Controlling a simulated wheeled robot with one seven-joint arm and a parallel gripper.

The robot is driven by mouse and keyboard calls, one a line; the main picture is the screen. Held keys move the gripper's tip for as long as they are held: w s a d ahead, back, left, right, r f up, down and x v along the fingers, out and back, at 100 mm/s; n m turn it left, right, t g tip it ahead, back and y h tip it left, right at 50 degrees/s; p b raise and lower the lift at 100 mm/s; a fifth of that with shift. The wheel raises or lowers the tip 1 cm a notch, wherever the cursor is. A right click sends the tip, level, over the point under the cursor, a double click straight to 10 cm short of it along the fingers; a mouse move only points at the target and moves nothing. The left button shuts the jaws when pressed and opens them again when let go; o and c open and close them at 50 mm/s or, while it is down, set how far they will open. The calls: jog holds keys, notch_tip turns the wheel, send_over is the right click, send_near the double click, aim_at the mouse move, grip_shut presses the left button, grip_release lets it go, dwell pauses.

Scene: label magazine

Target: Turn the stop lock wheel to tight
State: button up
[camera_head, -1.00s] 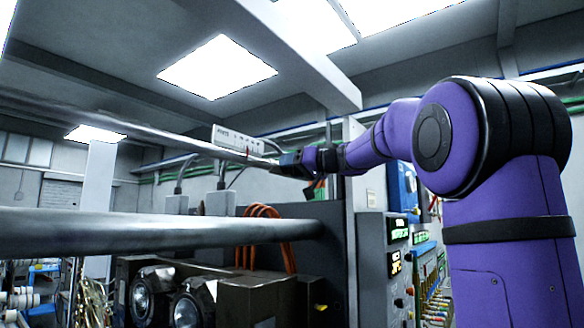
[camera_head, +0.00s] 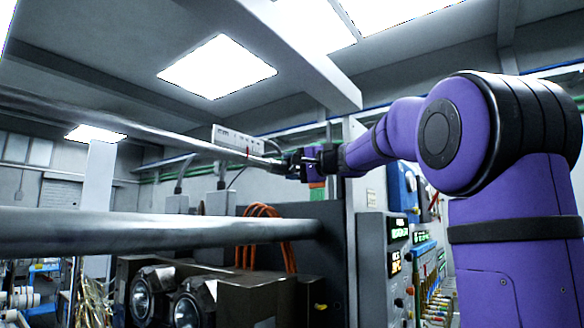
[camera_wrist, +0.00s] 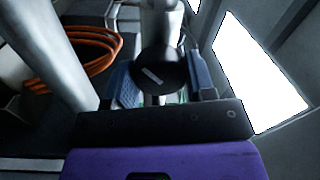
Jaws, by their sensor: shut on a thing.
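The stop lock wheel (camera_wrist: 157,68) is a round black knob with a short, tilted white mark on its face, in the upper middle of the wrist view. It sits in front of a pale metal bar end. My gripper (camera_wrist: 162,86) has its two blue-grey fingers on either side of the wheel and is shut on it. In the head view my gripper (camera_head: 297,164) is small and dark at the end of the long metal bar (camera_head: 130,127). There the wheel is mostly hidden by the gripper, and its mark cannot be read.
A second, thicker bar (camera_head: 150,232) crosses in front at the left. Orange cables (camera_head: 262,212) loop over a dark machine panel (camera_head: 325,235) below the gripper. A control panel with displays (camera_head: 396,250) stands right of it. A white box (camera_head: 237,140) sits by the upper bar.

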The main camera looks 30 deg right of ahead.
jog(key=m, duration=0.7)
jog(key=shift+m+h, duration=0.3)
jog(key=shift+m, duration=0.1)
jog(key=m, duration=0.3)
jog(key=shift+m, duration=0.3)
jog(key=shift+f+m+h, duration=0.1)
jog(key=shift+m+h, duration=0.2)
jog(key=shift+m, duration=1.7)
jog(key=o, duration=0.9)
jog(key=v, duration=1.1)
